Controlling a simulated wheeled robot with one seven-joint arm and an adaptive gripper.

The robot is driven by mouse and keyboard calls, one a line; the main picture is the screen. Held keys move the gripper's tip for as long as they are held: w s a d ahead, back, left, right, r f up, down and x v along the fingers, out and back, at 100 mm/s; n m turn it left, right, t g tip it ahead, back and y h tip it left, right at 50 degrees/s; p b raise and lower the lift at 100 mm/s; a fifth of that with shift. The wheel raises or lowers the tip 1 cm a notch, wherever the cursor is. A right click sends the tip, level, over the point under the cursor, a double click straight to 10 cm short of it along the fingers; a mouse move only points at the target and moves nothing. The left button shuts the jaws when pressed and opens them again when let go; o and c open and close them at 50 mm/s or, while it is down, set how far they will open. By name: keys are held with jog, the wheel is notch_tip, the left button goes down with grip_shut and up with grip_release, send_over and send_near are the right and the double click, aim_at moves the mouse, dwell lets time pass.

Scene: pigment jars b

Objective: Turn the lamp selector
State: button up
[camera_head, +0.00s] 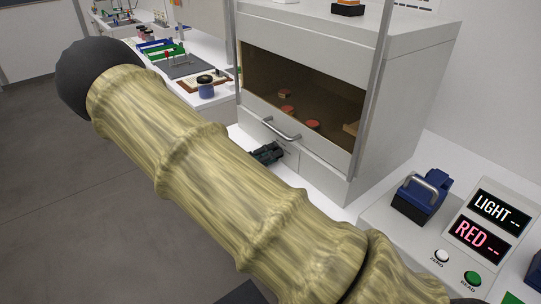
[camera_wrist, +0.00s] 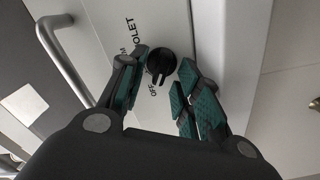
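The lamp selector is a round black knob (camera_wrist: 160,61) on a pale panel in the wrist view. Printed words stand beside it: "OFF" at its lower left, and the partly visible "OLET" and "OM" at its upper left. The knob's ridge points down, roughly towards "OFF". My gripper (camera_wrist: 161,72) is open, with teal-padded fingers on either side of the knob. A gap shows on the right; on the left I cannot tell whether the finger touches. In the head view my gripper (camera_head: 266,153) is small and dark by the cabinet's lower front, and the knob is hidden.
The cabinet (camera_head: 419,83) has a grey bar handle (camera_head: 281,130) near my gripper; a bar handle (camera_wrist: 62,62) also shows in the wrist view. Red-topped jars (camera_head: 288,109) stand inside. A device with "LIGHT" and "RED" displays (camera_head: 487,226) stands at right. My arm hides much of the middle.

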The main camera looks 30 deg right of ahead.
grip_shut()
dwell(0.4)
jog(key=m+b, duration=0.2)
jog(key=m, duration=0.1)
jog(key=m+b, duration=0.1)
jog(key=m, duration=0.1)
jog(key=m+b, duration=0.2)
jog(key=shift+s+m, duration=0.2)
jog(key=shift+m, duration=0.2)
jog(key=m+b, duration=0.3)
jog(key=m, duration=0.1)
jog(key=shift+s, duration=0.15)
jog(key=shift+s+r+m+b, duration=0.15)
jog(key=shift+m+b, duration=1)
jog(key=shift+m, duration=0.95)
